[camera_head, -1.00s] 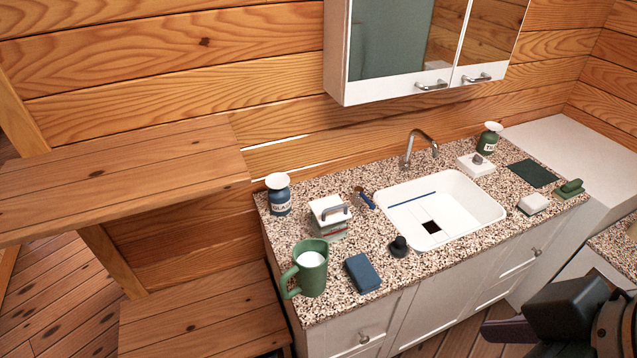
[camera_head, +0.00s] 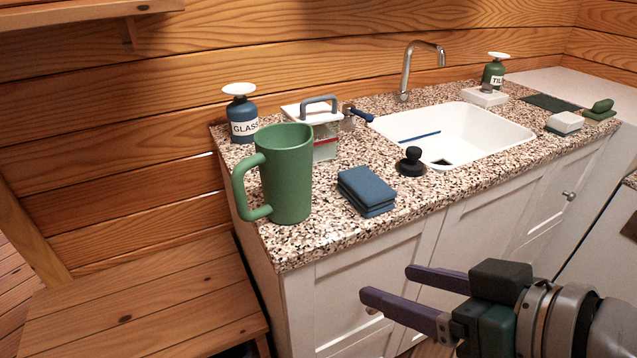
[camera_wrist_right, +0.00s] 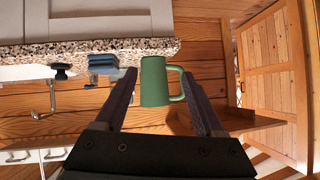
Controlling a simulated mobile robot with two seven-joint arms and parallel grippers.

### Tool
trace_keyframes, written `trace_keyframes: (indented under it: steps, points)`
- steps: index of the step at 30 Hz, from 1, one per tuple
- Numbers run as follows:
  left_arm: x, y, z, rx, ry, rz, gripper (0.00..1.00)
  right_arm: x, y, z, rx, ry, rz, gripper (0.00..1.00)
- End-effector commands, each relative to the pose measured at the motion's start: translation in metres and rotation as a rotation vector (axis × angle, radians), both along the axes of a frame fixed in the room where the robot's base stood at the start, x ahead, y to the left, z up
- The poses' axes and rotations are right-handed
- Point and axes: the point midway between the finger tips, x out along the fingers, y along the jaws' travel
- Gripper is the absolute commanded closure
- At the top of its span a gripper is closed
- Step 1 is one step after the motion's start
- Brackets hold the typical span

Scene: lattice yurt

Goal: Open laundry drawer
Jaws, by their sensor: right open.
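A white cabinet under the speckled counter has a front panel at its left end (camera_head: 335,285), closed flush. A small knob on it is mostly hidden behind a finger of my right gripper. Another front with a metal knob (camera_head: 569,196) is at the right end, also closed. No label shows which front is the laundry drawer. My right gripper (camera_head: 388,282) is open and empty, its purple fingers in front of the left panel; contact cannot be told. In the right wrist view, the gripper (camera_wrist_right: 160,74) shows open, with a white panel (camera_wrist_right: 100,18) beyond. My left gripper is not in view.
A green mug (camera_head: 288,175), blue folded cloth (camera_head: 366,190), black plug (camera_head: 410,162) and lidded box (camera_head: 325,145) stand near the counter's left end. The white sink (camera_head: 470,125) is behind. A wooden bench (camera_head: 140,300) adjoins the cabinet on the left.

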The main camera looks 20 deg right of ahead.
Motion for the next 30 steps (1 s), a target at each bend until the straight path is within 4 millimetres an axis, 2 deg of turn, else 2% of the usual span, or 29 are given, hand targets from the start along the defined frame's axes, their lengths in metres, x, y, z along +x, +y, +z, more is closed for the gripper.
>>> trace_keyframes:
  steps: [1,8,18,21,24,27,30]
  points:
    - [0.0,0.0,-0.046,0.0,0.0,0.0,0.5,0.003,-0.004,-0.045,0.01,-0.024,-0.008,0.29]
    - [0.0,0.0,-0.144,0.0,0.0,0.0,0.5,0.017,-0.023,-0.133,0.068,-0.152,-0.054,0.29]
    - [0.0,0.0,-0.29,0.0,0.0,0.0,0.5,0.03,-0.064,-0.258,0.134,-0.353,-0.137,0.29]
    - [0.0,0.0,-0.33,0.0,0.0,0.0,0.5,0.032,-0.077,-0.289,0.15,-0.413,-0.162,0.29]
    - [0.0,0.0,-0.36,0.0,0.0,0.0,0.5,0.033,-0.089,-0.312,0.158,-0.467,-0.183,0.29]
    - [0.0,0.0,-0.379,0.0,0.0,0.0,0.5,0.033,-0.098,-0.325,0.166,-0.506,-0.2,0.29]
    - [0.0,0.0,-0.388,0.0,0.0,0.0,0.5,0.033,-0.104,-0.331,0.168,-0.529,-0.208,0.29]
